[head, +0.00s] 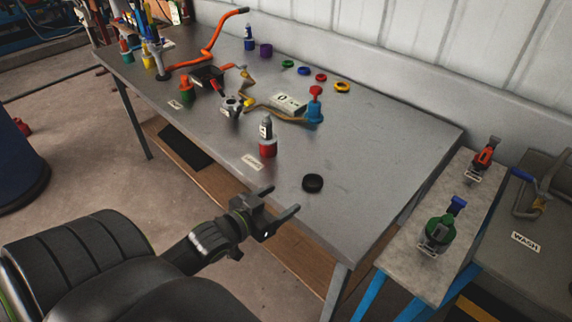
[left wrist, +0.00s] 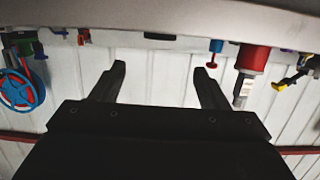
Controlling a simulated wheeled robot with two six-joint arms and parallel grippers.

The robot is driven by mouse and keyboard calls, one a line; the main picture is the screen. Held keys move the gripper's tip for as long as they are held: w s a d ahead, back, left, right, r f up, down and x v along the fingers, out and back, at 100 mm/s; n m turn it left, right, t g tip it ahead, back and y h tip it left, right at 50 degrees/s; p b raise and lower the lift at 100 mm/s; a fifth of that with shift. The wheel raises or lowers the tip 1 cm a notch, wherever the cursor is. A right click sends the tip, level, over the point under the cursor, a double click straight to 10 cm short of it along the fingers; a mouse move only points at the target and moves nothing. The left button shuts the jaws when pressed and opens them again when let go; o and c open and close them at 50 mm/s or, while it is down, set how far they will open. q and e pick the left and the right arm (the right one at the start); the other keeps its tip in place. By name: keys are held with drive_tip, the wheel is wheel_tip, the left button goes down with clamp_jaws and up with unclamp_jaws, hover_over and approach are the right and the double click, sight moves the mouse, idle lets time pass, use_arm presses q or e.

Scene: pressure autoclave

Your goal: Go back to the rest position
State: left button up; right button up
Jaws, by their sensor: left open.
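My left gripper (head: 279,206) is open and empty, in front of the near edge of the grey metal table. Its two fingers also show spread apart in the left wrist view (left wrist: 160,85), with nothing between them. In the head view a black round cap (head: 313,183) lies on the table close beyond the fingertips, apart from them. A red and grey bottle (head: 268,142) stands behind a small label; it also shows upside down in the left wrist view (left wrist: 252,60). My right gripper is not in view.
The table (head: 370,150) holds a blue part with a red knob (head: 314,110), several coloured rings (head: 342,87) and an orange hose (head: 212,45). A side bench (head: 425,265) at right carries a green device (head: 439,231) and a red one (head: 484,154). The table's right part is clear.

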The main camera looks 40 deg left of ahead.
use_arm(q)
drive_tip(key=shift+s, duration=0.1)
idle(0.6)
drive_tip(key=s+d+f+n+g+y, duration=0.1)
drive_tip(key=s+d+f+g+y, duration=0.1)
drive_tip(key=s+f+g, duration=0.55)
drive_tip(key=s+d+f+g+y, duration=0.15)
drive_tip(key=s+g, duration=0.25)
drive_tip(key=s, duration=0.6)
wheel_tip(320, 180, down, 27)
drive_tip(key=s+a+g, duration=0.1)
drive_tip(key=a+g, duration=0.1)
drive_tip(key=s+d+f+g+h, duration=0.1)
drive_tip(key=s+f, duration=1.3)
drive_tip(key=shift+s+d, duration=0.35)
drive_tip(key=shift+s, duration=0.05)
drive_tip(key=shift+f, duration=0.1)
